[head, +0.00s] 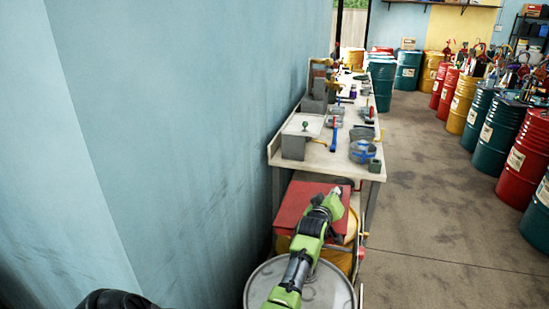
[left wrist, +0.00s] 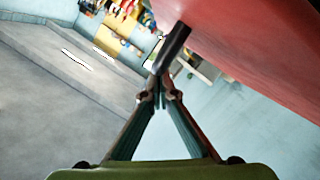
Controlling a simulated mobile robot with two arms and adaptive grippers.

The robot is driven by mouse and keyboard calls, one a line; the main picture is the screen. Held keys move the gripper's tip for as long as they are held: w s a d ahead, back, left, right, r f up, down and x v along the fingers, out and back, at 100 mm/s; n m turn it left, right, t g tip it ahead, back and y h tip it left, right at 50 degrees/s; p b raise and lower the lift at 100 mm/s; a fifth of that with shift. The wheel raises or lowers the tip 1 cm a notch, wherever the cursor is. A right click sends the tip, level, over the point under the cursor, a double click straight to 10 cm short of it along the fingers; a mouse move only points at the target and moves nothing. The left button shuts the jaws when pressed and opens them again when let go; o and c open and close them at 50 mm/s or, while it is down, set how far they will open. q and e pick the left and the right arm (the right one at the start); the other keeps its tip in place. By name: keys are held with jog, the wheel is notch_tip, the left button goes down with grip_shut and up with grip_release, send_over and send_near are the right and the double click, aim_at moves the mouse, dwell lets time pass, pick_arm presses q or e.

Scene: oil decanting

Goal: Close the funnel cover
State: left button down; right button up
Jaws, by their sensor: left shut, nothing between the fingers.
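The red funnel cover (head: 297,207) is a flat, square panel above a yellow drum (head: 341,262), beyond my green arm in the head view. How far it stands open is hard to tell. In the left wrist view, its red face (left wrist: 265,45) fills the upper right, with a dark bar-like handle (left wrist: 174,46) sticking out from its edge. My left gripper (left wrist: 159,84) is shut and empty, its fingertips close to the lower end of that handle. I cannot tell whether they touch. The funnel itself is mostly hidden by the cover and my arm.
A grey drum top (head: 335,287) lies under my arm. A workbench (head: 330,160) with cans and tools stands just beyond, against the blue wall (head: 190,110). Several coloured drums (head: 525,150) line the right side. The floor (head: 425,190) between is clear.

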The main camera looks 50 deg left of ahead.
pick_arm(q)
jog(key=shift+w+d+f, duration=0.15)
jog(key=shift+d+f, duration=0.1)
jog(key=shift+f, duration=0.45)
jog(key=shift+f+b, duration=0.25)
jog(key=shift+b, duration=0.05)
pick_arm(e)
jog(key=shift+d+f, duration=0.3)
jog(key=shift+f, duration=0.1)
pick_arm(q)
jog(key=shift+d+f, duration=0.1)
